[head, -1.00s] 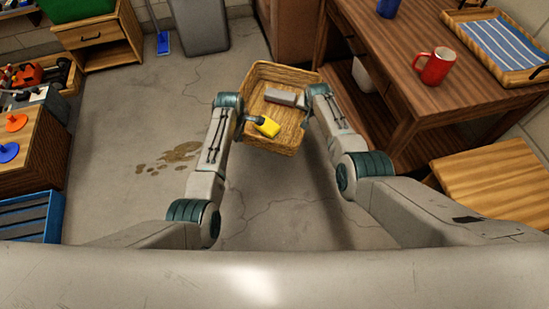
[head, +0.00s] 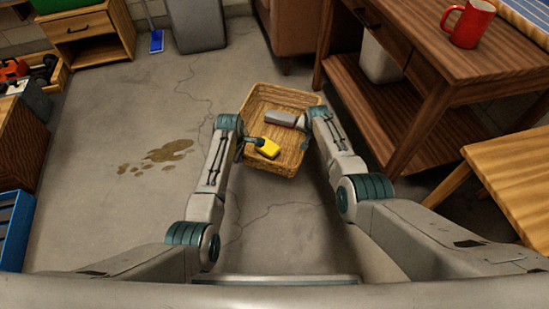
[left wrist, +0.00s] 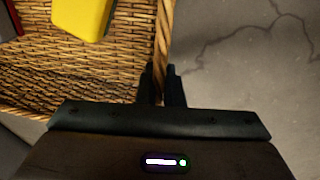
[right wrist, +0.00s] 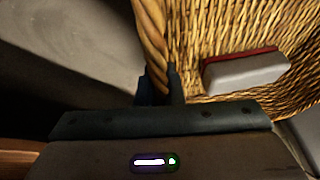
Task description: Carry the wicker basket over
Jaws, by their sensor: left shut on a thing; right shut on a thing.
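The wicker basket (head: 265,103) hangs between my two arms in the middle of the head view. A yellow object (head: 268,148) and a grey block (head: 284,119) lie inside it. My left gripper (head: 246,141) is shut on the basket's left rim; the left wrist view shows its fingers (left wrist: 162,88) on both sides of the woven edge (left wrist: 164,40). My right gripper is shut on the right rim (right wrist: 152,40); its fingers (right wrist: 160,88) straddle it in the right wrist view.
A wooden table (head: 500,60) with a red mug (head: 472,24) stands on the right, a wooden stool (head: 515,175) in front of it. A blue crate (head: 14,228) is at the left edge. A brown stain (head: 168,151) marks the floor, which is open left of the basket.

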